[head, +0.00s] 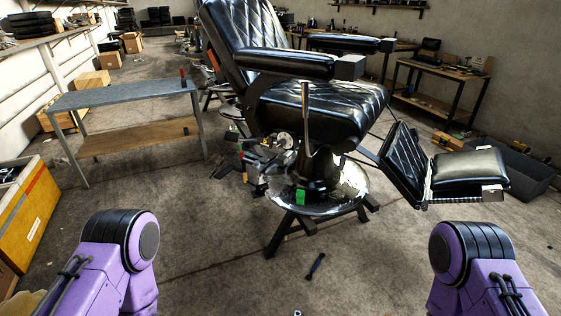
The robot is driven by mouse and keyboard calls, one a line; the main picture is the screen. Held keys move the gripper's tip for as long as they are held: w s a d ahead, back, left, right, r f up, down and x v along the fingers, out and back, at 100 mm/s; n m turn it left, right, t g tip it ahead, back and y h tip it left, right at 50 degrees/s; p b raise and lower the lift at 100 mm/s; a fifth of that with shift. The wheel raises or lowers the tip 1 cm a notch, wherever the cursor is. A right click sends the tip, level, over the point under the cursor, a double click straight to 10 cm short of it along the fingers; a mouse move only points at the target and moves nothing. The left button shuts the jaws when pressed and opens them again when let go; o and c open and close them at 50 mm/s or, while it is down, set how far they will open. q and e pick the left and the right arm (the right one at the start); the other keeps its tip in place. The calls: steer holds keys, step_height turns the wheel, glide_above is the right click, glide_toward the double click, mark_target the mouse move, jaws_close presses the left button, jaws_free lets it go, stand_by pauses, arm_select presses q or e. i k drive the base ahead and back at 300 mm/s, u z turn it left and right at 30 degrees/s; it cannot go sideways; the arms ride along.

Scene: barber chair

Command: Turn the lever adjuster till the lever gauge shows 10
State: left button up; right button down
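A black barber chair (325,110) with a quilted seat stands in the middle of the head view, on a round metal base (345,188). An upright metal lever (306,112) with a thick grip rises in front of the seat's side. A small pale round dial (284,140), possibly the lever gauge, sits just left of the lever's foot. Its reading is too small to tell. I cannot tell which part is the lever adjuster. Only my purple arm links show at the bottom left and right. Both grippers are out of view, and nothing of mine touches the chair.
A grey-topped table (125,95) stands left of the chair. A yellow toolbox (32,215) is at the left edge. The footrest (468,163) sticks out to the right. A small dark tool (316,266) lies on the floor in front. The floor before the chair is otherwise mostly clear.

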mark_target(282, 143)
steer(key=z, duration=0.7)
steer(key=i, duration=0.85)
steer(key=u, duration=1.05)
steer(key=i, duration=0.9)
steer(key=z, duration=0.6)
